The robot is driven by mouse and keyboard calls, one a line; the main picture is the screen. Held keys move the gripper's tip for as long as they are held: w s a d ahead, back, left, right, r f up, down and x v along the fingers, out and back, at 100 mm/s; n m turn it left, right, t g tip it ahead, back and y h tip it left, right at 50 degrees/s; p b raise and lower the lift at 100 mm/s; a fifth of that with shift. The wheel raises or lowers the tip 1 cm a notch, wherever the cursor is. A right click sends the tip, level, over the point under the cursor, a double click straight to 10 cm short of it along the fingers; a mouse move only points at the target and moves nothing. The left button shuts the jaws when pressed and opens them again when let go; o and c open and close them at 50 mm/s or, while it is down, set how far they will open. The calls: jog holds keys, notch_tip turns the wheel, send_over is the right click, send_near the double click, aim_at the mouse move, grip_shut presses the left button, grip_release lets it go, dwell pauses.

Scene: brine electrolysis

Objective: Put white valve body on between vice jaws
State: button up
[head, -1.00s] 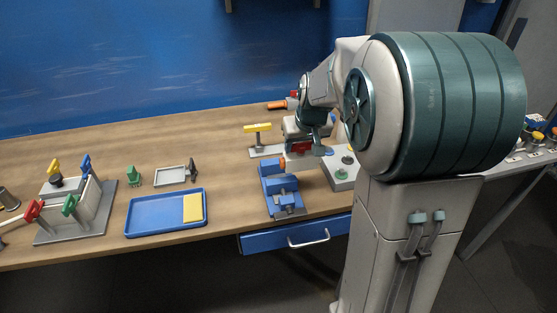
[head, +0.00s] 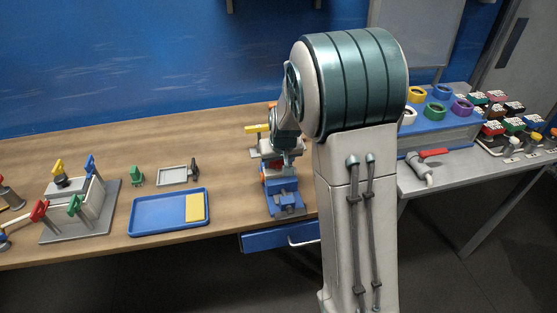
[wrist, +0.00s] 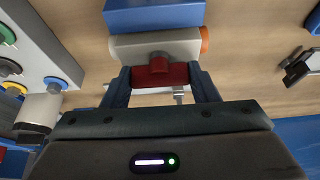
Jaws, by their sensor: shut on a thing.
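The white valve body (wrist: 150,47) shows in the wrist view as a pale cylinder with an orange end at right and a red part (wrist: 158,74) facing me. My gripper (wrist: 160,72) is shut on this red part, one dark finger on each side. The blue vice (head: 283,192) stands near the bench's front edge in the head view. Its blue block (wrist: 155,14) lies just beyond the valve body in the wrist view. My gripper (head: 273,163) is at the vice's far side in the head view, partly hidden. I cannot tell whether the valve body is between the jaws.
A yellow-handled fixture (head: 257,129) stands behind the vice. A blue tray (head: 150,213) with a yellow block lies to the left, with clear bench between. In the wrist view, a grey box with coloured round fittings (wrist: 52,84) is at left.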

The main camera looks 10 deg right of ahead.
jog(key=shift+f, duration=0.1)
jog(key=o, duration=1.4)
jog(key=shift+o, duration=0.2)
jog(key=shift+r, duration=0.5)
jog(key=v, duration=1.1)
jog(key=s+g, duration=0.1)
jog(key=s, duration=2.2)
jog(key=shift+s+g, duration=0.3)
jog(key=shift+s, duration=0.1)
